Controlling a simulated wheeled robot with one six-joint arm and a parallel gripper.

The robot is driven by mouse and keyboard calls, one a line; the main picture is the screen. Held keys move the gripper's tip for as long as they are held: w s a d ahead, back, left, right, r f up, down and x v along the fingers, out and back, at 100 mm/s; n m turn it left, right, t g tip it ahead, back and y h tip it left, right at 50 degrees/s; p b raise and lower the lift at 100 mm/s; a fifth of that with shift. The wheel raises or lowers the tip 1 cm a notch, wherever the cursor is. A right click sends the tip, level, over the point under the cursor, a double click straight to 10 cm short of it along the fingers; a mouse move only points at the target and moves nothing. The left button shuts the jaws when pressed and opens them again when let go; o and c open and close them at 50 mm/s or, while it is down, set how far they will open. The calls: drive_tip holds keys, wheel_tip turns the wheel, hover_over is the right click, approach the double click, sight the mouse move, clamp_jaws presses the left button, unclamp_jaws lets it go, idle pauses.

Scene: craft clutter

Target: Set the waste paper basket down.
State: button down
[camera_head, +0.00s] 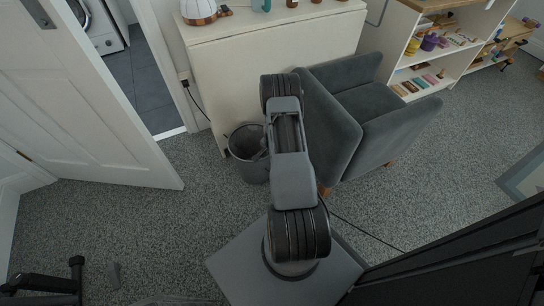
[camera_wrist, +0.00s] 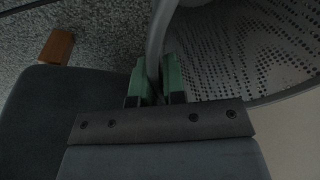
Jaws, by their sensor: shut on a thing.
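The waste paper basket (camera_head: 252,172) is a grey round bin, seen in the head view beside the armchair and in front of the white cabinet. In the wrist view its perforated wall (camera_wrist: 250,50) fills the upper right. My gripper (camera_wrist: 157,75) has green finger pads, one on each side of the basket's rim, and is shut on that rim. In the head view my arm covers the basket's right part and hides most of the gripper. The basket looks upright and close to the carpet; I cannot tell whether its base touches it.
The grey armchair (camera_head: 375,110) stands close to the right of the basket. The white cabinet (camera_head: 235,80) is behind it. An open white door (camera_head: 90,90) is at the left. Carpet (camera_head: 190,220) left and front of the basket is clear. A black cable (camera_head: 370,234) crosses the floor.

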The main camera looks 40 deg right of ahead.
drive_tip(key=shift+f, duration=0.95)
drive_tip(key=shift+f+b, duration=0.15)
drive_tip(key=shift+b, duration=0.2)
drive_tip(key=c, duration=1.2)
unclamp_jaws()
